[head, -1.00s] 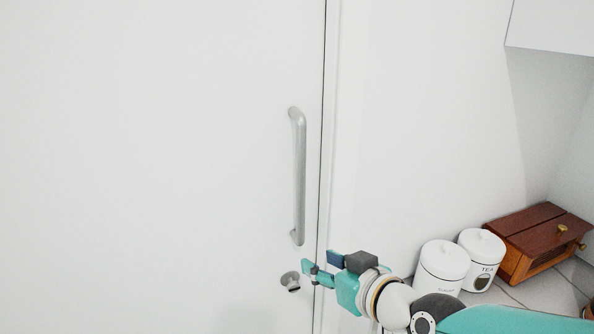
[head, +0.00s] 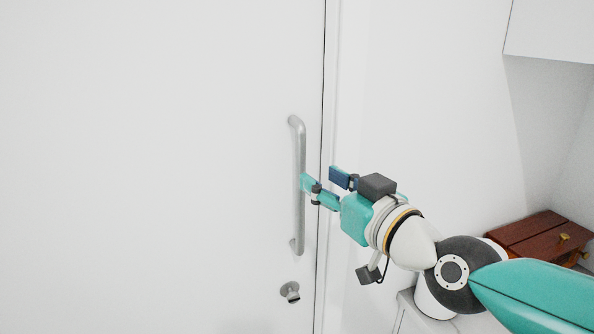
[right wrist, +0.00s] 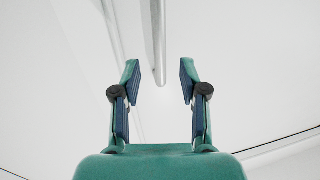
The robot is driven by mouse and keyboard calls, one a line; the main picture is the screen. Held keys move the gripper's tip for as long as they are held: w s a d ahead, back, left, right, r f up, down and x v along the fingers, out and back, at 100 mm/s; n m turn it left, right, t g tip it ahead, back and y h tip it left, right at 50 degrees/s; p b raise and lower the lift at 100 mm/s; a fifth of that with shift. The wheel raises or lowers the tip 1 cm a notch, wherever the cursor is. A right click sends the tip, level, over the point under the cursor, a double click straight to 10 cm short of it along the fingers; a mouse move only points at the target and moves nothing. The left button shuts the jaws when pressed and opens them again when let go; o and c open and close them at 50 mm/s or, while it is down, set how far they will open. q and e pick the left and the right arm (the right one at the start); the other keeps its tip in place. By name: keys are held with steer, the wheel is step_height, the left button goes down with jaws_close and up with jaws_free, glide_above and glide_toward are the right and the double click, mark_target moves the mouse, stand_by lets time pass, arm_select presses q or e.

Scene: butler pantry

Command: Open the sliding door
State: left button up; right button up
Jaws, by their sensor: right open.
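The white sliding door (head: 150,160) fills the left of the head view, its right edge along a thin dark gap beside the frame. A grey vertical bar handle (head: 299,140) is fixed near that edge; it also shows in the right wrist view (right wrist: 158,40). My right gripper (head: 320,179) is open at the handle's middle height, one fingertip overlapping the bar in the head view. In the right wrist view, the bar's lower end appears between the two fingertips (right wrist: 160,76). I cannot tell whether they touch it. My left gripper is not in view.
A round metal lock knob (head: 290,291) sticks out of the door below the handle. A brown wooden box (head: 530,235) stands on the counter at right, partly hidden by my right arm. A white cabinet (head: 555,28) hangs at upper right.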

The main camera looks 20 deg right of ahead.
mark_target(303, 167)
steer(key=x, duration=0.7)
steer(key=shift+w, duration=0.3)
jaws_close()
steer(key=shift+a, duration=0.1)
